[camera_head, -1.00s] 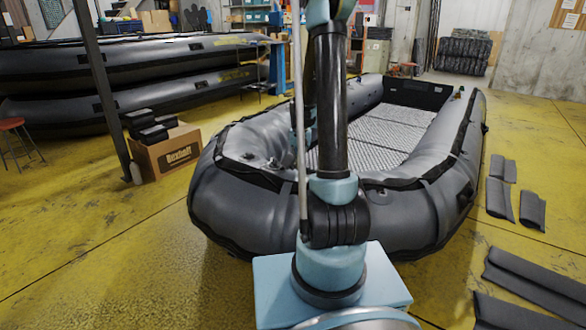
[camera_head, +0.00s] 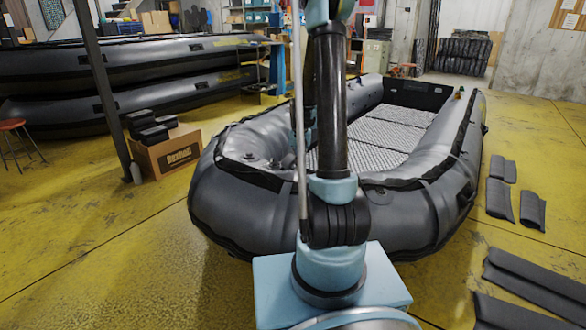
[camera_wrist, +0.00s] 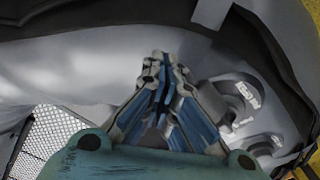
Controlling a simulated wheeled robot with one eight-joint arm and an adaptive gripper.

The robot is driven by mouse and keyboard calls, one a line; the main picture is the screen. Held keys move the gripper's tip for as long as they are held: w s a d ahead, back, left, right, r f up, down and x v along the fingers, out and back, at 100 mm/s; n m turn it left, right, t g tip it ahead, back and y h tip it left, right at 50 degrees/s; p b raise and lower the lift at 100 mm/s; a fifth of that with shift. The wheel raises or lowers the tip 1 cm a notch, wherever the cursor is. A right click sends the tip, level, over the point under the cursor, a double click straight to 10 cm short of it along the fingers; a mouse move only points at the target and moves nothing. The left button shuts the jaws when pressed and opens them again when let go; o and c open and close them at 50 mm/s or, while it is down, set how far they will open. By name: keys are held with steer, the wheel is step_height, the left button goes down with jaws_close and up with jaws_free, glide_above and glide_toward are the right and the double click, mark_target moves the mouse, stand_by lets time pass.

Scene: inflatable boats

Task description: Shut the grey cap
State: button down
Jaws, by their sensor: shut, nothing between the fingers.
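My gripper (camera_wrist: 163,68) shows in the wrist view with its blue-padded fingers together and empty. It is above the grey tube of an inflatable boat (camera_head: 420,213). A grey round fitting with a pale marked part (camera_wrist: 247,92), apparently the valve with the grey cap, lies on the tube just right of the fingers, partly hidden by them. A second grey piece (camera_wrist: 265,144) lies below it, partly covered by the gripper. I cannot tell which piece is the cap, or how far open it is. In the head view my arm hides most of the gripper.
A cardboard box (camera_head: 172,155) with black items stands left of the boat, near a dark post (camera_head: 102,85). Stacked boats (camera_head: 60,75) lie behind. Dark flat pads (camera_head: 533,210) lie on the yellow floor to the right. The floor at front left is clear.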

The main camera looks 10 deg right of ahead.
steer(key=shift+s+a+f, duration=0.1)
steer(key=shift+a+f, duration=0.05)
steer(key=shift+f, duration=0.05)
